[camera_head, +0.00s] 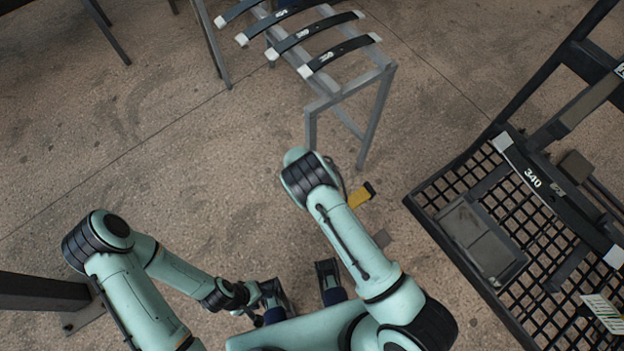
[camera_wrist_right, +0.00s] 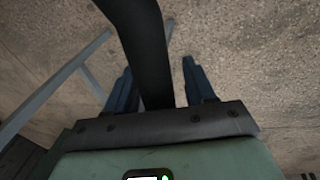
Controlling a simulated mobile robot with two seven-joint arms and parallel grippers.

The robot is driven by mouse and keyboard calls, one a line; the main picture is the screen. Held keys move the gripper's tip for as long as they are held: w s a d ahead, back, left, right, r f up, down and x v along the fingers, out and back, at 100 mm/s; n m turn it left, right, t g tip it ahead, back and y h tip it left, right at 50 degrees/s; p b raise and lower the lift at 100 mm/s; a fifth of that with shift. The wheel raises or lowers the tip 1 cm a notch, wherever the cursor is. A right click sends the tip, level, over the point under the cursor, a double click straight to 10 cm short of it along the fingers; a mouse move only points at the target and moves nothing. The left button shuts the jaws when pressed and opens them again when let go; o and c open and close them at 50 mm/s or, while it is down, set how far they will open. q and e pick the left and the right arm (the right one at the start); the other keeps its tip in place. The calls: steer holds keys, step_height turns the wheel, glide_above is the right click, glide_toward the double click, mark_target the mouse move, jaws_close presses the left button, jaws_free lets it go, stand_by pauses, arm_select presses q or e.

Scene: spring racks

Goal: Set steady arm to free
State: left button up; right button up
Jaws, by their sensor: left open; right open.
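No part marked as a steady arm can be read in either view. My left gripper (camera_head: 270,296) shows small and partly hidden at the bottom of the head view, low over the floor, with nothing seen in it. My right gripper (camera_wrist_right: 158,72) is open in the right wrist view, its two blue fingers apart. A black curved bar (camera_wrist_right: 140,35) passes between those fingers in the picture; I cannot tell whether it touches them. In the head view my right gripper is hidden.
A grey metal rack (camera_head: 345,90) holds several black curved springs with white ends at the top. A black mesh rack (camera_head: 450,190) stands at right, with a spring marked 340 (camera_head: 545,185) on it. A yellow-and-black item (camera_head: 360,196) shows beside my right arm. Concrete floor lies between.

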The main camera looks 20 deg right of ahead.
step_height(320, 180, up, 13)
steer(key=s+a+p, duration=0.1)
steer(key=a, duration=0.1)
steer(key=shift+s, duration=0.3)
steer(key=shift+s+f, duration=0.1)
steer(key=shift+f, duration=0.1)
